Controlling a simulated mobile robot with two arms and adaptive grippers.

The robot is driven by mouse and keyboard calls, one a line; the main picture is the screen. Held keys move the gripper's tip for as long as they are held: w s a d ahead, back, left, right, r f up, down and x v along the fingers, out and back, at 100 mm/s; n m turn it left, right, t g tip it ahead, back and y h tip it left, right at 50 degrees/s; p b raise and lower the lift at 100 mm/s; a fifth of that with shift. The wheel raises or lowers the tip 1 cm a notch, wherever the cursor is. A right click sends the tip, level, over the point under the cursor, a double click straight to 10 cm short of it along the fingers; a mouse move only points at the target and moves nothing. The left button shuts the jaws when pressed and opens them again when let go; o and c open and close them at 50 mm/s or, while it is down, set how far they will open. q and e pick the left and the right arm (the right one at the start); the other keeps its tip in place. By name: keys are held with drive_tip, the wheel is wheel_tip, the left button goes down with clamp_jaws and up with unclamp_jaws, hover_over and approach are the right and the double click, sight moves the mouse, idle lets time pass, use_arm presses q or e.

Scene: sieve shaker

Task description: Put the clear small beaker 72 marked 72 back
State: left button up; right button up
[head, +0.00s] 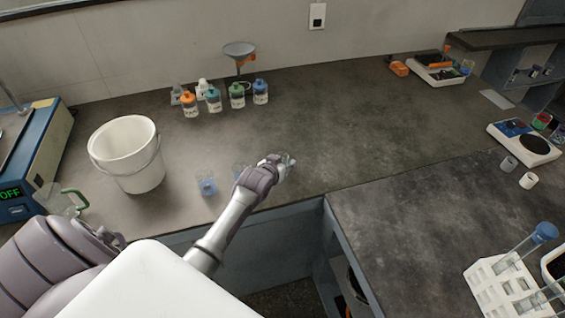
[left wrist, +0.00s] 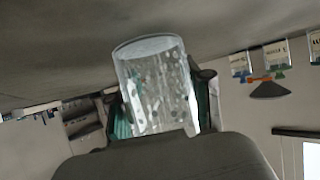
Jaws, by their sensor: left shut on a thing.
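My left gripper (head: 284,163) is over the dark bench near its front edge. It is shut on a clear small beaker, whose wall fills the middle of the left wrist view (left wrist: 156,88) between the two fingers. No number can be read on it. In the head view the gripper mostly hides this beaker. Another clear beaker with blue in it (head: 206,184) stands on the bench left of the gripper. One more bluish beaker (head: 238,170) shows just behind my wrist, partly hidden. My right gripper is not in view.
A white bucket (head: 128,155) stands at left, beside a blue device (head: 35,150) and a glass jug (head: 62,201). Several capped bottles (head: 213,99) and a funnel stand (head: 239,52) are at the back. A white tube rack (head: 492,288) is at lower right.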

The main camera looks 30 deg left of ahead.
use_arm(q)
drive_tip(key=shift+f, duration=0.2)
drive_tip(key=o, duration=1.2)
drive_tip(key=shift+r, duration=0.25)
drive_tip(key=v, duration=1.2)
drive_tip(key=shift+f, duration=0.1)
